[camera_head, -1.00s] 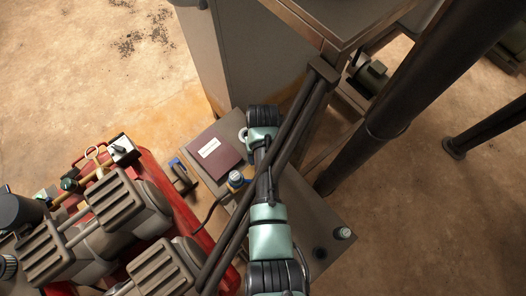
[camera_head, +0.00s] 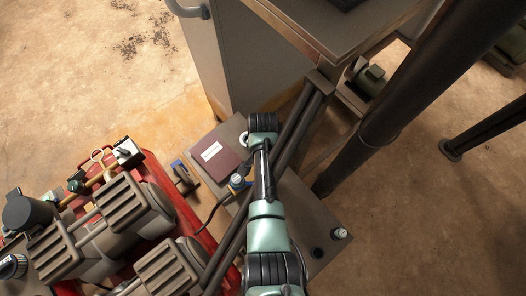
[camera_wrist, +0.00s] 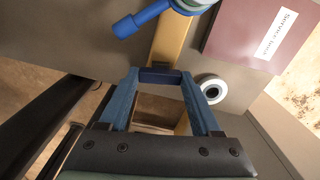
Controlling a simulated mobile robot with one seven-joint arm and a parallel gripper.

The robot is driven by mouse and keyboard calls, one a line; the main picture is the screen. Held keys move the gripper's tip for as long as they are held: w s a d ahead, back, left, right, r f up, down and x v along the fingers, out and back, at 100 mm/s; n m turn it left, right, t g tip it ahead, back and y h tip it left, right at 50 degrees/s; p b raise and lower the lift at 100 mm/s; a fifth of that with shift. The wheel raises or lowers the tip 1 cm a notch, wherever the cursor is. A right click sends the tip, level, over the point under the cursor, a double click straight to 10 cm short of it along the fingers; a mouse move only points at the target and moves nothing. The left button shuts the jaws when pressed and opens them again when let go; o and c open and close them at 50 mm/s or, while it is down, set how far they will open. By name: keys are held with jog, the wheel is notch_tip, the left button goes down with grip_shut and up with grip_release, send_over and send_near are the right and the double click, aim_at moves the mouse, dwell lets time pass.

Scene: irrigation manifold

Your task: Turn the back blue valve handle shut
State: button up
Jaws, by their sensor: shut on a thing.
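In the wrist view my gripper (camera_wrist: 159,78) has two blue fingers pointing at the brass pipe (camera_wrist: 168,48). A dark blue bar, apparently the back valve handle (camera_wrist: 160,76), spans the gap between the fingertips, and the fingers are shut on it. Its valve body is mostly hidden. A second blue handle (camera_wrist: 143,19) with a round pale-blue hub lies farther up the pipe, apart from the fingers. My arm's wrist hides the gripper and the held handle there.
A maroon service log (camera_wrist: 262,30) lies on the grey bench (camera_head: 300,215); it also shows in the head view (camera_head: 213,157). A white ring (camera_wrist: 212,89) is close to the right finger. A red compressor (camera_head: 165,190) stands left, a grey cabinet (camera_head: 225,60) behind.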

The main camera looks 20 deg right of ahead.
jog(key=shift+m, duration=1.1)
jog(key=o, duration=1.4)
notch_tip(320, 180, up, 13)
jog(key=p, duration=0.2)
jog(key=shift+p, duration=0.35)
